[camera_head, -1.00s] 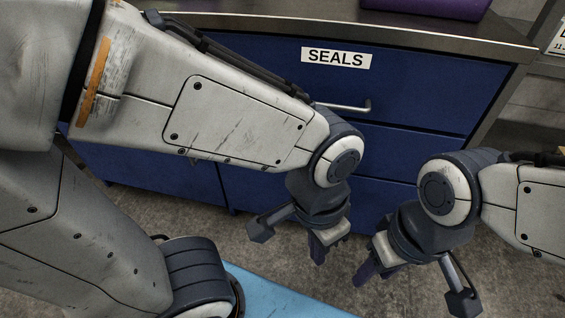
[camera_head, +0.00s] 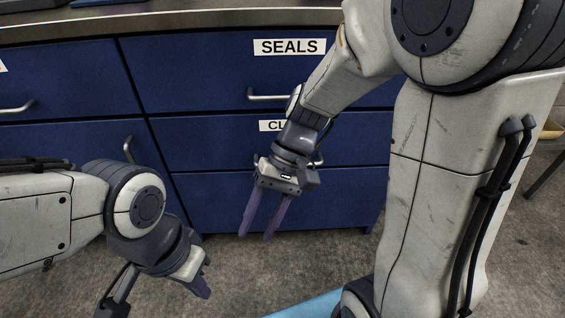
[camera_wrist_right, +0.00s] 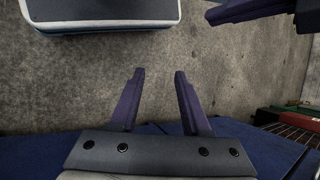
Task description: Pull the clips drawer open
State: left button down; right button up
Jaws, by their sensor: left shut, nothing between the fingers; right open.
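The blue drawer (camera_head: 215,145) with a partly covered label starting "CL" (camera_head: 270,126) sits under the SEALS drawer (camera_head: 185,75). Its front looks flush with the cabinet. My right arm hides the rest of the label and most of its handle; one handle end (camera_head: 319,159) shows beside my wrist. My right gripper (camera_head: 256,237) is open and empty in front of the cabinet, fingers pointing down. Its spread fingers also show in the right wrist view (camera_wrist_right: 156,72). My left gripper (camera_head: 203,292) is shut and empty, lower left, apart from the cabinet.
The SEALS drawer has a bar handle (camera_head: 270,97). Further drawers with handles (camera_head: 18,107) stand to the left. A red and green item (camera_wrist_right: 296,122) shows at the right wrist view's edge.

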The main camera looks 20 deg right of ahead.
jog(key=w+d+f+m+t+y+b, duration=0.3)
jog(key=w+d+m+t, duration=0.35)
jog(key=d, duration=0.55)
jog(key=w+d+f+m+t+y+b, duration=0.35)
jog(key=w+d+m+t, duration=0.35)
jog(key=d, duration=0.4)
jog(key=shift+n+g, duration=0.45)
jog(key=shift+n, duration=0.3)
jog(key=b+x, duration=0.1)
jog(key=x, duration=0.2)
jog(key=b+x, duration=0.2)
jog(key=x, duration=0.1)
jog(key=w+b+x, duration=0.1)
jog(key=x, duration=0.2)
jog(key=shift+w+d+b, duration=0.1)
jog(key=shift+w+b, duration=0.1)
jog(key=shift+b, duration=0.2)
jog(key=shift+w+a, duration=0.3)
jog(key=shift+a, duration=0.1)
pick_arm(q)
notch_tip(320, 180, down, 13)
jog(key=shift+r, duration=0.1)
pick_arm(e)
grip_shut()
